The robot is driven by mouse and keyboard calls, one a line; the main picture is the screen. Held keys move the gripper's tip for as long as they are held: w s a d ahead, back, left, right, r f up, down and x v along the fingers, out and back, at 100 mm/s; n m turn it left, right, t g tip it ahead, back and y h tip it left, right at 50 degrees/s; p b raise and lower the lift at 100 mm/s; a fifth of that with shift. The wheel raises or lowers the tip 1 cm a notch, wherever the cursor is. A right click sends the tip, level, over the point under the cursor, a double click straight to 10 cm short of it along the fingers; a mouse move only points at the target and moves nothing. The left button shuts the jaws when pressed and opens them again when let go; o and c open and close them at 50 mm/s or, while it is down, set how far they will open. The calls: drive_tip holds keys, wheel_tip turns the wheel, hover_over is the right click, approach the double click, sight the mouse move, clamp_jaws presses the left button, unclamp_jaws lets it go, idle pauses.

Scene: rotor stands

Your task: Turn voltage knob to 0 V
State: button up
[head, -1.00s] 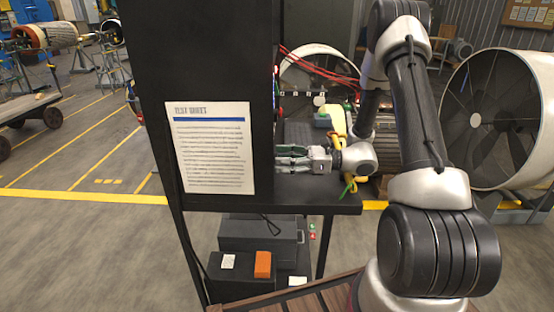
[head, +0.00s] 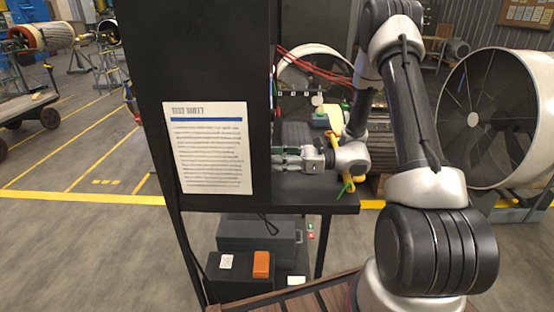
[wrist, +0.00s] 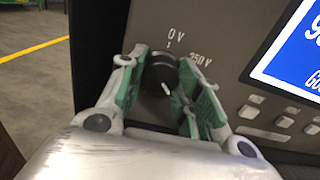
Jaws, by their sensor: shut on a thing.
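The round black voltage knob (wrist: 157,72) sits on a dark panel in the wrist view. The label "0 V" (wrist: 176,34) stands above it and "250 V" (wrist: 201,58) to its upper right. A short white mark shows at the knob's lower right edge. My gripper (wrist: 162,61) has its green-padded fingers on both sides of the knob and is shut on it. In the head view my gripper (head: 286,158) reaches left behind the edge of the black cabinet (head: 220,70), which hides the knob.
A lit blue display (wrist: 295,55) and several pale buttons (wrist: 265,118) lie right of the knob. A printed sheet (head: 208,150) hangs on the cabinet's side. Red cables (head: 315,62) and a yellow-green cable (head: 350,183) run near my wrist. A large fan (head: 500,120) stands at right.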

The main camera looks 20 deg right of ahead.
drive_tip(key=n, duration=0.7)
drive_tip(key=shift+n, duration=0.3)
drive_tip(key=n, duration=0.3)
drive_tip(key=shift+w+n, duration=0.1)
drive_tip(key=shift+n, duration=0.2)
drive_tip(key=n, duration=0.3)
drive_tip(key=shift+r+n, duration=0.1)
drive_tip(key=shift+n, duration=0.2)
drive_tip(key=n, duration=1.1)
drive_tip(key=shift+n, duration=0.4)
drive_tip(key=o, duration=1)
